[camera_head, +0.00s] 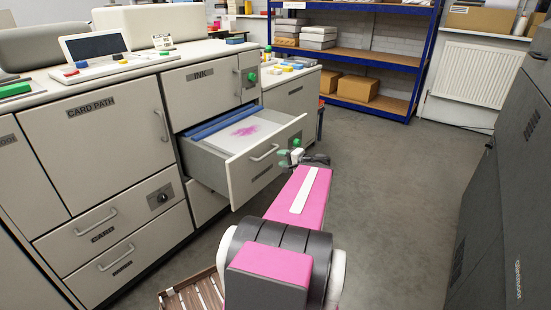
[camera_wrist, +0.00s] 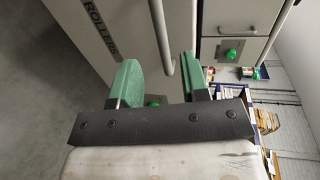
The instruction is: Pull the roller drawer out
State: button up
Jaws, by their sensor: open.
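The roller drawer (camera_head: 236,179) stands well out of the grey cabinet, below the INK front. Blue rollers (camera_head: 214,127) and a white sheet with a pink smear lie in it. Its bar handle (camera_head: 264,153) is on the front. In the wrist view the front (camera_wrist: 100,25) reads ROLLERS, and the handle (camera_wrist: 160,38) runs down to between my fingers in the picture. My gripper (camera_head: 291,157) has green fingers and is just right of the drawer front. In the wrist view my gripper (camera_wrist: 160,83) is open; I cannot tell whether it touches the handle.
The INK front (camera_head: 200,90) is shut, with a plate and knob (camera_wrist: 230,54) seen in the wrist view. The CARD drawer (camera_head: 98,224) is shut at left. A slatted wooden thing (camera_head: 192,292) is low at front. Dark cabinets (camera_head: 500,200) stand right; the floor (camera_head: 390,190) between is clear.

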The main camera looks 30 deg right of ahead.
jog(key=shift+v, duration=0.8)
